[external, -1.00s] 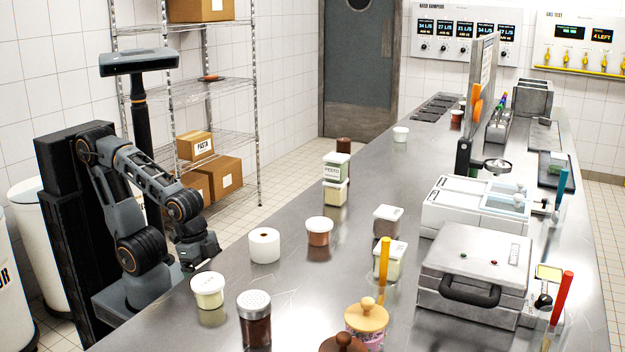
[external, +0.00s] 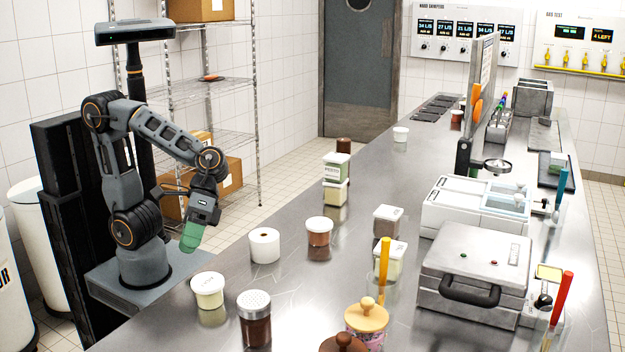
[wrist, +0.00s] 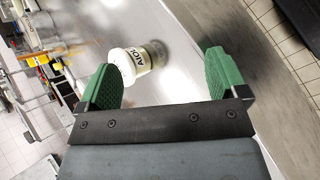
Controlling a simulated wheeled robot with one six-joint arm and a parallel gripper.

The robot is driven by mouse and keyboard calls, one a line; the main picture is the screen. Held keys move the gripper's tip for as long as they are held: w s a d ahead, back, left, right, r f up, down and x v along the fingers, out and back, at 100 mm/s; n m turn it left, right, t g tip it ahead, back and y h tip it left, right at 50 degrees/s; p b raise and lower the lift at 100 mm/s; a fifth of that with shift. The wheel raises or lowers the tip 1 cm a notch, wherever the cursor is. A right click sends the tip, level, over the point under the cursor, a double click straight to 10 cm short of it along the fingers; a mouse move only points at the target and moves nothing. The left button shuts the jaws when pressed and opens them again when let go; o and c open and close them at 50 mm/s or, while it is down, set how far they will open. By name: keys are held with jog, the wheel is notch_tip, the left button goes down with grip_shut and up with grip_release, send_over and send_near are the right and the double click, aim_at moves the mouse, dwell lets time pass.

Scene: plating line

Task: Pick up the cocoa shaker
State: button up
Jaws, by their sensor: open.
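The cocoa shaker (external: 255,320), a clear jar of dark brown powder with a perforated metal lid, stands upright near the front of the steel counter. My gripper (external: 192,237) has green fingers and is raised at the counter's left edge, pointing down, to the left of and behind the shaker. It is open and empty. In the wrist view, my gripper (wrist: 163,82) shows its two fingers wide apart. The cocoa shaker is not identifiable in the wrist view.
A white-lidded tub (external: 208,290) stands between my gripper and the shaker; its label reads AIOLI in the wrist view (wrist: 140,60). A white paper roll (external: 264,246) and a red-brown tub (external: 319,232) stand behind. A wooden-lidded jar (external: 367,320) is to the shaker's right.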

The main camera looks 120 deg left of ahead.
jog(key=w+r+n+t+h+p, duration=0.2)
jog(key=w+r+n, duration=0.1)
jog(key=w+n, duration=0.5)
jog(key=n+t+p, duration=0.2)
jog(key=n+t, duration=0.2)
jog(key=n, duration=0.3)
send_near(255, 311)
jog(key=shift+h, duration=0.4)
notch_tip(255, 311, down, 5)
jog(key=shift+w+d+r, duration=0.1)
jog(key=shift+w+d, duration=0.05)
jog(key=shift+x, duration=2.95)
jog(key=c, duration=1.1)
